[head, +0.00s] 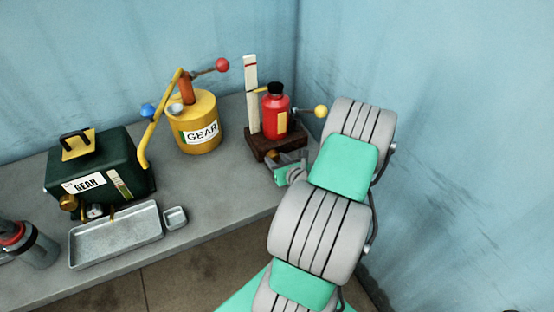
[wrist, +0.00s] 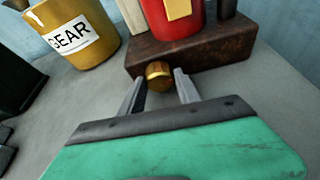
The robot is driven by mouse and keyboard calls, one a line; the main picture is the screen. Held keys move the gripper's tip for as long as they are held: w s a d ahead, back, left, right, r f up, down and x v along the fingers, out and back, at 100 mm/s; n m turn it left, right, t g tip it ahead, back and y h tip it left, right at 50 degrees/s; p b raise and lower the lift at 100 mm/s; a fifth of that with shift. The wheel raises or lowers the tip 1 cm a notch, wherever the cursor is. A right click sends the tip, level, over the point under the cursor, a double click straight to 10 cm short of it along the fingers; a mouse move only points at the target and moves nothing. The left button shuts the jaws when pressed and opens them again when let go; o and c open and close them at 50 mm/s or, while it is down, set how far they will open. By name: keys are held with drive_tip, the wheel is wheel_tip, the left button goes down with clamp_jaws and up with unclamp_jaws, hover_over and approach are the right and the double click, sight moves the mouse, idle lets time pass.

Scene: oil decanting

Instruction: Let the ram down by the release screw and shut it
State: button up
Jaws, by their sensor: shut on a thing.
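The red jack (head: 275,118) stands upright on a dark brown base (head: 257,143) at the right end of the bench. Its dark ram top (head: 275,88) sits low on the body, level with a yellow pointer (head: 262,90) beside a pale upright scale (head: 251,90) with a red mark near its top. The brass release screw (wrist: 159,75) sticks out of the base's front. My gripper (wrist: 158,84) is shut on the screw, one finger on each side of it. In the head view, my gripper (head: 287,165) and forearm partly cover this area.
A yellow-knobbed lever (head: 320,111) juts right from the jack, close to my arm. Left stand a yellow GEAR can (head: 196,135) with a pump and a dark green GEAR tank (head: 98,163). A metal tray (head: 115,235) and a small dish (head: 175,217) lie in front.

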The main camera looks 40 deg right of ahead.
clamp_jaws()
drive_tip(key=shift+a+n+h, duration=0.15)
drive_tip(key=shift+n+h, duration=0.55)
drive_tip(key=shift+n, duration=0.4)
drive_tip(key=shift+n+g+h, duration=0.3)
drive_tip(key=shift+n+h, duration=0.5)
drive_tip(key=shift+n, duration=0.1)
drive_tip(key=shift+b, duration=0.3)
drive_tip(key=o, duration=1.1)
unclamp_jaws()
